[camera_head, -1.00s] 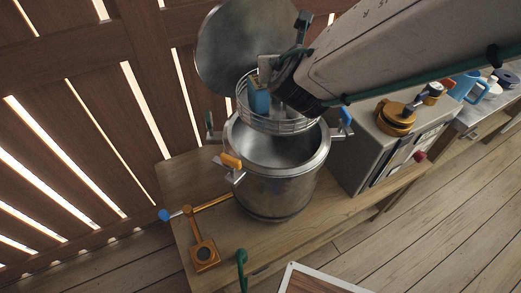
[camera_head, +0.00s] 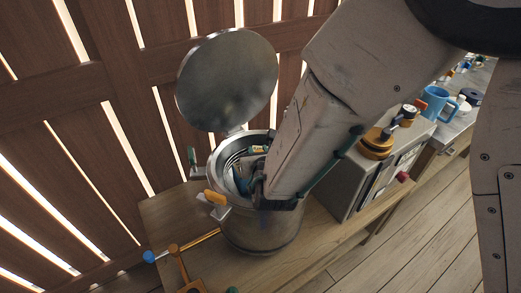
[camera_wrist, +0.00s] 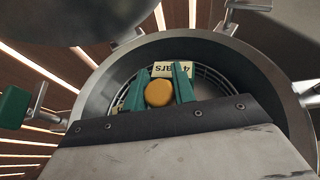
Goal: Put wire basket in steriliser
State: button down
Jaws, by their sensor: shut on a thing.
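The steriliser (camera_head: 262,236) is a round metal pot standing on a wooden bench, with its round lid (camera_head: 228,80) swung up behind it. The wire basket (camera_head: 232,160) sits down inside the pot's mouth, its wire rings showing within the rim; my arm hides its right part. It also shows in the wrist view (camera_wrist: 207,79). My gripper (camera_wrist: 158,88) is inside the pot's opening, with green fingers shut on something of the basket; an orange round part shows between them. A label with dark lettering (camera_wrist: 172,69) lies just beyond the fingers. Whether the basket touches the bottom is hidden.
Clamps with orange (camera_head: 215,197) and green (camera_head: 192,157) handles stick out around the rim. A grey box unit (camera_head: 345,185) stands right of the pot, with a brass item (camera_head: 376,145) on it. A blue mug (camera_head: 436,102) stands farther right.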

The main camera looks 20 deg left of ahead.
jog(key=shift+f, duration=0.3)
